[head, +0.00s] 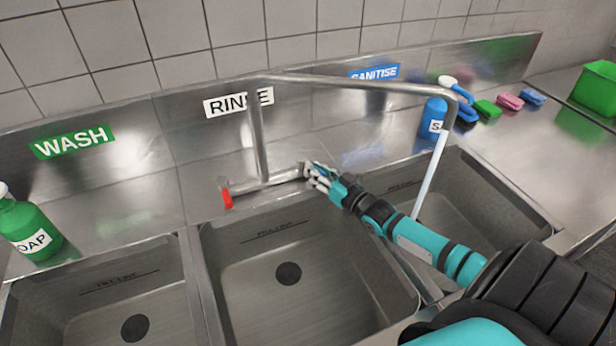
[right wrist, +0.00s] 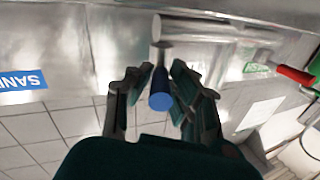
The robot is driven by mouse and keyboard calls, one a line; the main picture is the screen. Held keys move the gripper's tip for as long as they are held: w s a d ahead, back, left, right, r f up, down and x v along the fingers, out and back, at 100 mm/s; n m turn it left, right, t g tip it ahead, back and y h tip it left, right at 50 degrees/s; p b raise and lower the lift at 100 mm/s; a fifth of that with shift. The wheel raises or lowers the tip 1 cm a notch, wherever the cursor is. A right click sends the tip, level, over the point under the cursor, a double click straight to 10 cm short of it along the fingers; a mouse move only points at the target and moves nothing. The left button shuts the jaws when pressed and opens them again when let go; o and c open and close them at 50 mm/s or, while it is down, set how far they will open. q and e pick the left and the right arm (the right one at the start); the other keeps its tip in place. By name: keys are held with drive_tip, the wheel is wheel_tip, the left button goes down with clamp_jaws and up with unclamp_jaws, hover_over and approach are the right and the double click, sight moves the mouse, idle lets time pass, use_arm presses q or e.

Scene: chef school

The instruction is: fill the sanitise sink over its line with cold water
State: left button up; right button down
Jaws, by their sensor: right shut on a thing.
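The sanitise sink (head: 510,205) is the right basin, under the blue SANITISE label (head: 374,73). My right arm hides part of it, and I cannot tell its water level. The tap spout (head: 360,84) swings right over it, and a pale stream (head: 431,176) runs down from its end into this basin. My right gripper (head: 318,178) is shut on the blue tap handle at the tap body's right end. The right wrist view shows the blue handle (right wrist: 160,88) between the fingers (right wrist: 158,85). The red handle (head: 227,199) is at the left end. My left gripper is out of view.
The rinse sink (head: 340,285) and wash sink (head: 165,290) look empty, with drains showing. A green soap bottle (head: 28,228) stands at left. A blue bottle (head: 432,122), several brushes and sponges (head: 510,101), and a green bin (head: 597,88) are at right.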

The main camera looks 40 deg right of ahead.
drive_tip(key=shift+y, duration=0.3)
drive_tip(key=c, duration=1.2)
unclamp_jaws()
drive_tip(key=shift+d, duration=0.1)
drive_tip(key=shift+r, duration=0.1)
wheel_tip(320, 180, up, 10)
